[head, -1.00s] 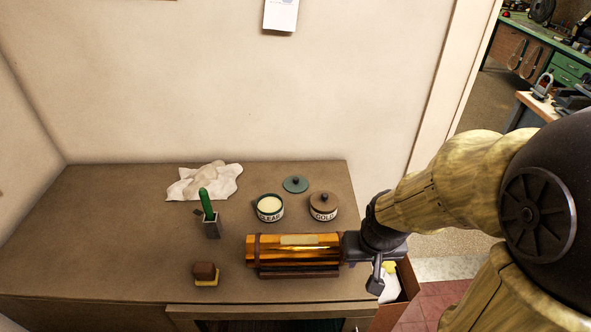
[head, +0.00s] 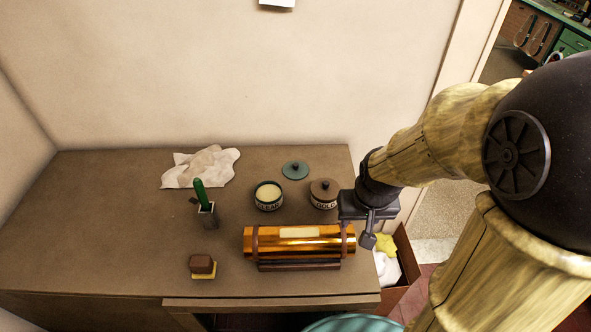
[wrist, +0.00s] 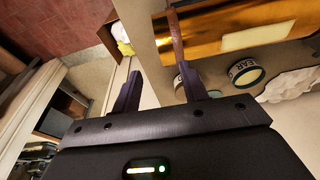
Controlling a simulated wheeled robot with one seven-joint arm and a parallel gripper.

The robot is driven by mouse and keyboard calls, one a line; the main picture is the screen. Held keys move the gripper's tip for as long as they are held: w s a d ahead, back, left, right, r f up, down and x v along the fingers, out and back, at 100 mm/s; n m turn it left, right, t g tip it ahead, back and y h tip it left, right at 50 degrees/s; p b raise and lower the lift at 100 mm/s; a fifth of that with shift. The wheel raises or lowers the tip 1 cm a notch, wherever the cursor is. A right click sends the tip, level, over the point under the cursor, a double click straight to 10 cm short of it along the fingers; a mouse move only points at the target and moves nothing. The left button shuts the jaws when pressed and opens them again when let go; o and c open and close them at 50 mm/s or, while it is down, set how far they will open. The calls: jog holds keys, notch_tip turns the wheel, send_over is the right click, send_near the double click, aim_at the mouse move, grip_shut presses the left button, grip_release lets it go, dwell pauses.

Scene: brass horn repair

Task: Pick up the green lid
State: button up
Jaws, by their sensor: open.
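The green lid (head: 295,170), a flat teal disc with a dark knob, lies on the table behind the two jars in the head view. My gripper (head: 368,238) is to the right of and nearer than the lid, beside the right end of the brass tube. In the wrist view its two fingers (wrist: 158,92) are apart, with nothing between them. The open jar marked CLEAR (head: 268,195) stands front left of the lid. The GOLD jar (head: 323,194), with its brown lid on, stands front right of it.
The brass tube (head: 300,242) lies on a dark cradle in front of the jars. A white cloth (head: 200,167), a holder with a green-handled tool (head: 200,195) and a brown block (head: 202,264) are to the left. An open box (head: 400,270) is beyond the table's right edge.

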jog(key=w+a+r, duration=0.1)
jog(key=w+a, duration=0.3)
jog(key=w, duration=0.4)
jog(key=w+a+r+m, duration=0.1)
jog(key=w+a+r, duration=0.1)
jog(key=w+a, duration=0.3)
jog(key=w+a+r+m, duration=0.1)
jog(key=w+a, duration=0.4)
jog(key=w, duration=0.5)
jog(key=shift+w+r+t+h+b, duration=0.3)
jog(key=shift+w+r, duration=0.1)
jog(key=shift+r, duration=0.3)
jog(key=p, duration=0.4)
send_over(296, 168)
jog(key=s, duration=0.2)
jog(key=f, duration=1.1)
jog(key=shift+w+a+f, duration=0.15)
jog(key=shift+a+f, duration=0.2)
jog(key=shift+f, duration=0.05)
